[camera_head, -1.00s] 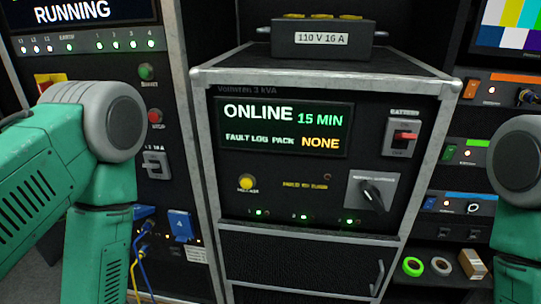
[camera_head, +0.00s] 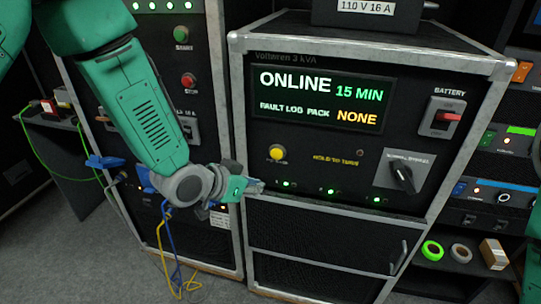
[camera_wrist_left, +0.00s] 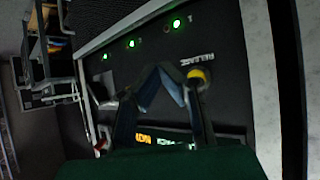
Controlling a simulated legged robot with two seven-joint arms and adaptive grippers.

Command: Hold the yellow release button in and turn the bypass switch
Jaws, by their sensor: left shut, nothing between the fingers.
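The yellow release button (camera_head: 276,153) sits on the lower left of the black power unit's front panel. It also shows in the left wrist view (camera_wrist_left: 199,76), beside the fingers. The bypass switch (camera_head: 404,177) is a dark knob on a grey plate at the panel's lower right; its plate is partly hidden behind the fingers in the wrist view. My left gripper (camera_head: 256,187) is shut and empty, just below and left of the button in the head view. Its fingertips (camera_wrist_left: 160,72) appear apart from the button. My right gripper is out of view.
The panel's display (camera_head: 320,101) reads ONLINE, 15 MIN, NONE. A battery switch with a red lever (camera_head: 446,116) is at upper right. Green lamps line the panel's bottom edge. A left rack has a red stop button (camera_head: 189,80) and hanging blue and yellow cables (camera_head: 172,255).

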